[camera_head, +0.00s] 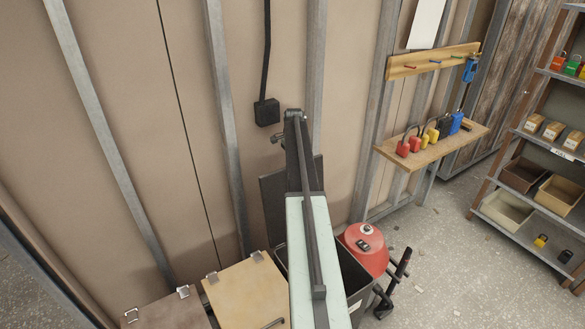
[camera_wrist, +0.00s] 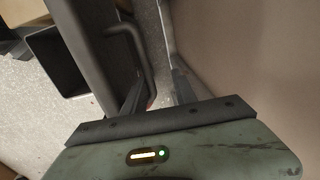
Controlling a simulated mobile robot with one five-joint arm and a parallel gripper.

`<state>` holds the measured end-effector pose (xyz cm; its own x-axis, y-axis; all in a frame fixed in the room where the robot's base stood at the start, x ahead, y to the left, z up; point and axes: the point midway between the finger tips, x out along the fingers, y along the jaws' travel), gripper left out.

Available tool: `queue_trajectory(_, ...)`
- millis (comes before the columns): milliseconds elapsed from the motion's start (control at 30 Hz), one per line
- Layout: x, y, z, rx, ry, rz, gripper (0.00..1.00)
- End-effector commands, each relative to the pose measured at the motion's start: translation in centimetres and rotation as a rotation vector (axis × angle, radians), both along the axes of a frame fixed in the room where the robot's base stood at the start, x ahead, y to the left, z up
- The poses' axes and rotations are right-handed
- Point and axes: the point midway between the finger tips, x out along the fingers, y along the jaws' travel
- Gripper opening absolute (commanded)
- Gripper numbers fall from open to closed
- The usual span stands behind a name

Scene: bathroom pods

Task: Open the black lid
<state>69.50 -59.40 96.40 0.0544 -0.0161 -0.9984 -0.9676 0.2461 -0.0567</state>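The black lid (camera_head: 272,207) stands raised, close to upright, near the wall behind its black box (camera_head: 351,273); my arm hides its middle. In the wrist view the lid (camera_wrist: 92,45) is a dark panel at upper left with a bar handle (camera_wrist: 138,52). The box's open top (camera_wrist: 58,62) shows beyond it. My gripper (camera_wrist: 156,86) is on the handle side of the lid, between lid and wall. Its two fingers are apart, with the handle's lower end close to them; I cannot tell if they touch it. In the head view my gripper is hard to make out.
A wooden-lidded box (camera_head: 248,292) and a brown one (camera_head: 165,312) stand left of the black box. A red round object (camera_head: 365,248) stands to its right. The wall with metal studs (camera_head: 228,120) is close behind. Padlocks on a wooden shelf (camera_head: 432,143) and a rack (camera_head: 520,215) are at right.

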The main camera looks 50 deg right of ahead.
Motion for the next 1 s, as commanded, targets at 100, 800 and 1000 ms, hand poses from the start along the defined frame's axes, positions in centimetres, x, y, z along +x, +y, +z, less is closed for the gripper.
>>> queue_trajectory(100,0.0,0.1,1.9,0.001,-0.001,0.001,0.33)
queue_trajectory(800,-0.7,-0.1,7.6,-0.005,0.0,-0.002,0.33)
queue_trajectory(1000,-0.7,-0.1,7.6,-0.005,0.0,-0.002,0.33)
